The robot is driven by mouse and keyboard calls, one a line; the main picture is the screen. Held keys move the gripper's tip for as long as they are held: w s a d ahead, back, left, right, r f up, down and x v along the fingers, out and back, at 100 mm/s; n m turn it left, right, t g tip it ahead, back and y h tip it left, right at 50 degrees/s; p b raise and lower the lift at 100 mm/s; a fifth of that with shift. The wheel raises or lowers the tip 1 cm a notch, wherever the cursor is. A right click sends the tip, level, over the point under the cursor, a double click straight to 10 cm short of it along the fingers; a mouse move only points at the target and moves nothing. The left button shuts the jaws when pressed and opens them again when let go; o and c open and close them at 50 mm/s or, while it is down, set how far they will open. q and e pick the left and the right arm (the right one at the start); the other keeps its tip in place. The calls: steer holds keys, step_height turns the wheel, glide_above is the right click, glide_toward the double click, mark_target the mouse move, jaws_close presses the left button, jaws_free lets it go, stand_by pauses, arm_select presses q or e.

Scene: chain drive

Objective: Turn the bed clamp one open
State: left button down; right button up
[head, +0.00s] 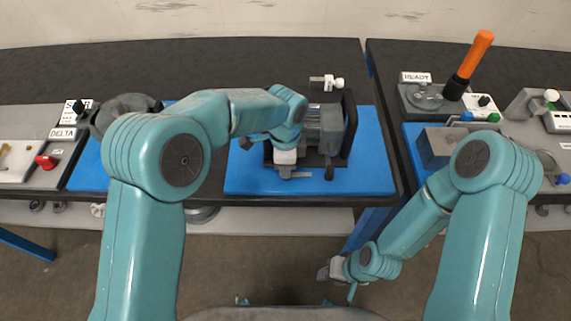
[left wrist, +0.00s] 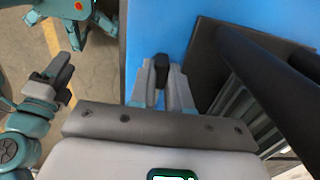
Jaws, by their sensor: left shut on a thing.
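A grey machine block (head: 322,130) stands on a dark bed over a blue mat. My left gripper (head: 287,172) is at the near left edge of that bed, pointing down. In the left wrist view, the left gripper (left wrist: 163,88) is shut on a small black clamp handle (left wrist: 161,68), which stands between its fingertips. A second black handle (head: 329,172) shows at the near right of the bed. No label tells which clamp is one. My right gripper (head: 336,270) hangs low in front of the table, away from the clamps; its finger gap is unclear.
Dark bars (left wrist: 270,75) of the machine rise close beside the left gripper in the left wrist view. The blue mat (head: 370,175) is bare at the right. A panel with an orange-handled lever (head: 476,55) stands on the right table.

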arm_select(q)
steer(key=shift+w+r, duration=0.15)
steer(key=shift+r, duration=0.05)
steer(key=c, duration=1.3)
jaws_free()
steer(key=shift+o, duration=1.1)
step_height(320, 180, up, 16)
steer(key=shift+r+b, duration=0.15)
steer(key=shift+b, duration=0.2)
steer(key=shift+s, duration=0.25)
